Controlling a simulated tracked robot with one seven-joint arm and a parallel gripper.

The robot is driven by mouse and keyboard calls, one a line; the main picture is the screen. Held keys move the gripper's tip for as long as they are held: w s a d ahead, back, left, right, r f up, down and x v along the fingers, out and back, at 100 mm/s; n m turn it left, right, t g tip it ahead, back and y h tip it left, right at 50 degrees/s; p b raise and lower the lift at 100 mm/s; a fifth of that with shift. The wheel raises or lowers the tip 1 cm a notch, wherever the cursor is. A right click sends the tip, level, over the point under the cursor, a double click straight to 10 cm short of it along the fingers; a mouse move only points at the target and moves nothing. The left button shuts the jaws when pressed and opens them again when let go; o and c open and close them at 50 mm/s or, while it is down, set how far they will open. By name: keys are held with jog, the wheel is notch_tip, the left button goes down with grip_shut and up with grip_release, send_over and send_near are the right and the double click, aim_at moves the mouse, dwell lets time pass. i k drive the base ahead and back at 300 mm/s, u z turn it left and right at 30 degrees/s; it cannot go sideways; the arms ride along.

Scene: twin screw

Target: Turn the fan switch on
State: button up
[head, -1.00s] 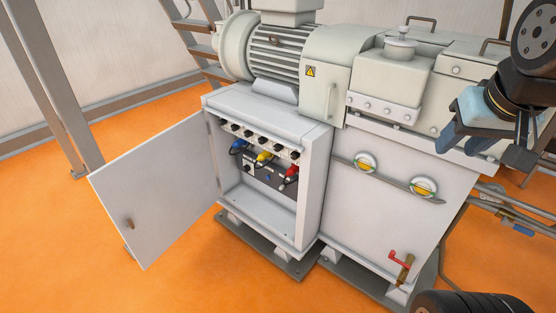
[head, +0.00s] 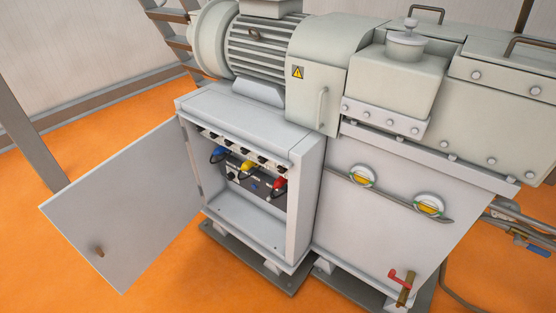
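A grey electrical cabinet (head: 304,205) stands under the motor, with its door (head: 120,208) swung wide open to the left. Inside, a row of small black switches (head: 238,146) runs along the top. Below them are a blue plug (head: 218,154), a yellow plug (head: 246,167) and a red plug (head: 279,185), with a dark panel (head: 251,185) behind and below. The switches are too small to read, so I cannot tell which is the fan switch or how it is set. My gripper is out of view.
The motor (head: 262,45) and the machine housing (head: 400,85) rise above and to the right of the cabinet. A red-handled valve (head: 402,279) sticks out low on the right. The open door stands out at the left. The orange floor (head: 160,285) in front is clear.

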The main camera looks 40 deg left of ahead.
aim_at(231, 175)
jog(key=u, duration=0.75)
jog(key=i, duration=0.1)
jog(key=z, duration=1.65)
jog(key=k, duration=2.3)
jog(key=u, duration=1.7)
jog(key=i, duration=1)
jog(key=u, duration=0.1)
